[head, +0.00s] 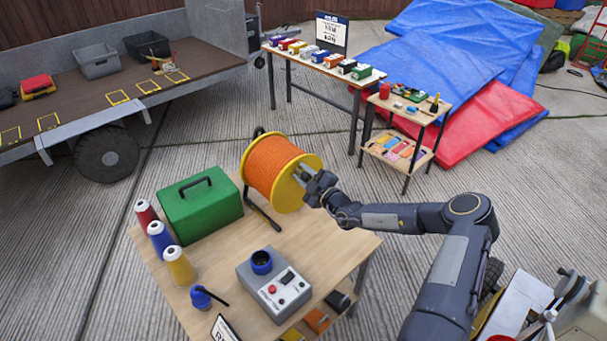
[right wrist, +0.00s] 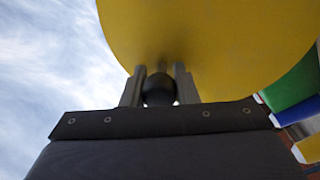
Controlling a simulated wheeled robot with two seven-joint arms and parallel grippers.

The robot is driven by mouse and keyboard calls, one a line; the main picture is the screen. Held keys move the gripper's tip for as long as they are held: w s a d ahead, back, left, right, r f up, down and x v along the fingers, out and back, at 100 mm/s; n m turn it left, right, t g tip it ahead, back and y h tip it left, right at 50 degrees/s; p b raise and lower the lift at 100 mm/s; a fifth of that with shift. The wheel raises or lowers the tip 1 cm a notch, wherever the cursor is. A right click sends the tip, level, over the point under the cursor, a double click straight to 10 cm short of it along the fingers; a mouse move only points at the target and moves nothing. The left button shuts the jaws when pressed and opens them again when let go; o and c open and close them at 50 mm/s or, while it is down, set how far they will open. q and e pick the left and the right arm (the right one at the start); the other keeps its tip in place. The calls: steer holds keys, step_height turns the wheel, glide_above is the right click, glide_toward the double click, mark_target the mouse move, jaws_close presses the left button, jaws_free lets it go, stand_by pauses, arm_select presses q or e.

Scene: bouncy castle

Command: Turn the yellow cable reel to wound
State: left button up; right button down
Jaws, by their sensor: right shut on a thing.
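The yellow cable reel (head: 311,163) stands on a black frame at the back right of the near wooden table, with orange cable (head: 268,168) wound around its drum. My right gripper (head: 301,177) is at the reel's right face. In the right wrist view, the reel's yellow disc (right wrist: 210,40) fills the top, and the gripper's two fingers (right wrist: 159,88) are shut on a dark round crank knob (right wrist: 158,90) in front of it. The reel's far side is mostly hidden. My left gripper is not in view.
On the near table (head: 325,232) stand a green case (head: 200,205), several thread-like cones (head: 162,242) and a grey control box (head: 274,282). A trailer bed (head: 110,85) is at the left. A further table (head: 325,72) and small shelf (head: 410,108) stand behind.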

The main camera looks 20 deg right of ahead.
steer(key=shift+d, duration=0.15)
steer(key=c, duration=1.4)
jaws_free()
steer(key=shift+c, duration=0.2)
steer(key=v, duration=0.7)
steer(key=shift+s+b, duration=0.3)
steer(key=shift+s, duration=0.05)
steer(key=shift+d, duration=0.1)
